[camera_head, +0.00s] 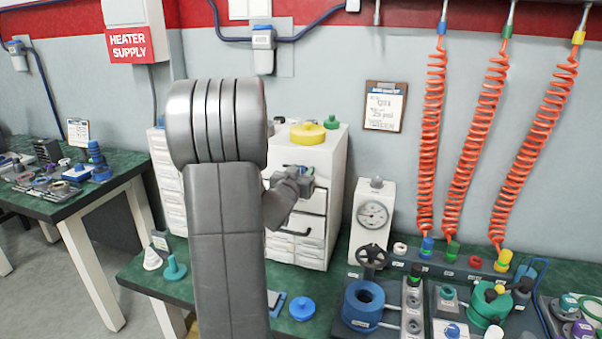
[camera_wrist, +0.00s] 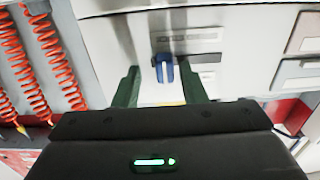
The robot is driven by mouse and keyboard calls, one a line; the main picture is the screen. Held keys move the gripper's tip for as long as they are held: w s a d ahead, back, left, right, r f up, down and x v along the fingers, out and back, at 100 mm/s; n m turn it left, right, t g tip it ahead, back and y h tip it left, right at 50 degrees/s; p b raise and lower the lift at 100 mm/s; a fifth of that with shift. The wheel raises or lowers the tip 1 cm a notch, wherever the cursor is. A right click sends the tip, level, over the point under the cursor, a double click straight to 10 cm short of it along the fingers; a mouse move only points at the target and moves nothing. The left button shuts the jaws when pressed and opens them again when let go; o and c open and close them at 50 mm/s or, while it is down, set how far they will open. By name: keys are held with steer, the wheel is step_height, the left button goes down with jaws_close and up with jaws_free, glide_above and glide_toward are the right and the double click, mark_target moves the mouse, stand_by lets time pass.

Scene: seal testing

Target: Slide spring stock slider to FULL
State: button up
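The blue slider knob (camera_wrist: 164,69), with a pale line down its middle, sits on the front of the white drawer cabinet (camera_wrist: 205,45). A blurred label strip lies beside it, and I cannot read its markings. My gripper (camera_wrist: 161,84) is open in the wrist view, with one dark green finger on each side of the knob and a visible gap to each. In the head view my gripper (camera_head: 303,174) is at the upper front of the cabinet (camera_head: 322,155), and my arm hides part of that front.
A yellow disc (camera_head: 307,133) and a green knob lie on the cabinet top. Below are drawers with dark handles. A gauge box (camera_head: 373,215) stands to the right, and red coiled hoses (camera_head: 430,150) hang beyond it. A blue ring part (camera_head: 363,304) stands on the green bench.

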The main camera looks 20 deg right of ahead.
steer(key=v, duration=1.3)
steer(key=shift+s+a, duration=0.25)
steer(key=shift+s, duration=0.05)
steer(key=x, duration=1.3)
steer(key=shift+w+d, duration=0.1)
steer(key=shift+w, duration=0.05)
steer(key=shift+w+a+p, duration=0.4)
steer(key=shift+w+a, duration=0.1)
steer(key=shift+w, duration=0.15)
